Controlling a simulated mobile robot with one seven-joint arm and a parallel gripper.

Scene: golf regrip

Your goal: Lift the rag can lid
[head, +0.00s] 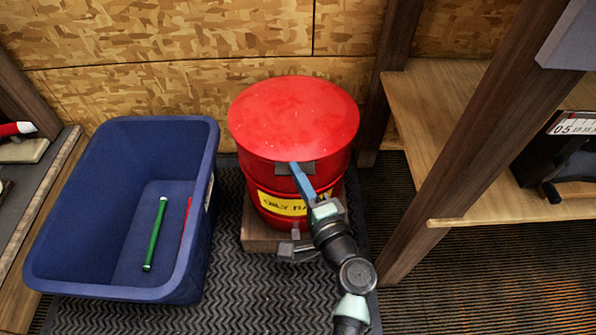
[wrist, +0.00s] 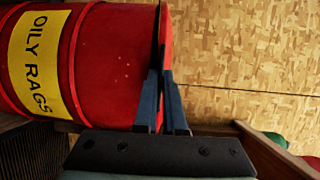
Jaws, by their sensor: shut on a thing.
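The red rag can (head: 262,168) stands upright with a yellow label reading "OILY RAGS" (wrist: 40,62). Its round red lid (head: 294,115) covers the top, and a small grey tab (head: 283,169) shows at the lid's front edge. In the wrist view the lid (wrist: 166,38) is seen edge-on, with a dark line between it and the can; I cannot tell whether there is a gap. My gripper (head: 296,168) has its blue fingers at the tab and is shut on the lid's front edge. In the wrist view the fingertips (wrist: 161,74) meet at the lid edge and partly hide it.
A blue bin (head: 120,290) stands to the left, holding a green grip (head: 155,233) and a red one (head: 187,215). A wooden shelf (head: 445,100) with a dark upright is close on the right. A chipboard wall (head: 180,85) is behind the can.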

